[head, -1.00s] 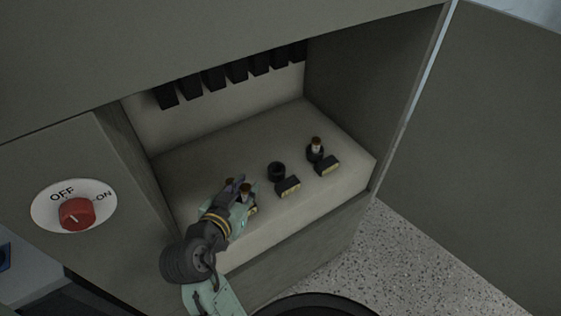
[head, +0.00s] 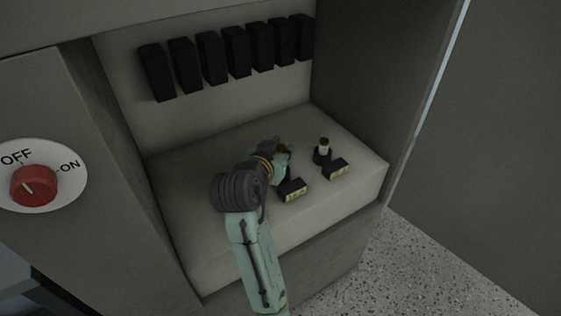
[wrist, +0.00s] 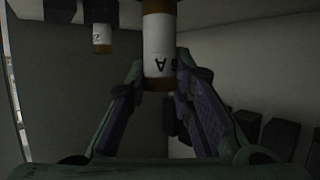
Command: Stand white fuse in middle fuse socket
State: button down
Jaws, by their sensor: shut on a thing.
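My gripper (head: 277,152) is over the place of the middle fuse socket, which it hides in the head view. In the wrist view my gripper (wrist: 160,72) is shut on a white fuse (wrist: 157,45) with brown end bands. The fuse's far end runs out of the frame, so I cannot tell whether it is inside the socket. A brown end of the held fuse (head: 284,149) shows at the fingers in the head view. The right socket (head: 321,158) holds another upright white fuse (head: 323,147). The left socket is not visible behind my arm.
Black labelled blocks (head: 293,190) and (head: 335,169) stand in front of the middle and right sockets. Several black blocks (head: 237,51) line the back wall. The cabinet's right wall (head: 360,85) bounds the shelf (head: 200,245). A red OFF/ON knob (head: 34,186) is on the left panel.

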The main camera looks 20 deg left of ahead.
jog(key=shift+f+b, duration=1.4)
jog(key=shift+f, duration=0.2)
jog(key=shift+f, duration=0.2)
jog(key=c, duration=1.4)
grip_release()
jog(key=shift+r, duration=0.25)
jog(key=p+v, duration=1.2)
jog(key=shift+p, duration=0.35)
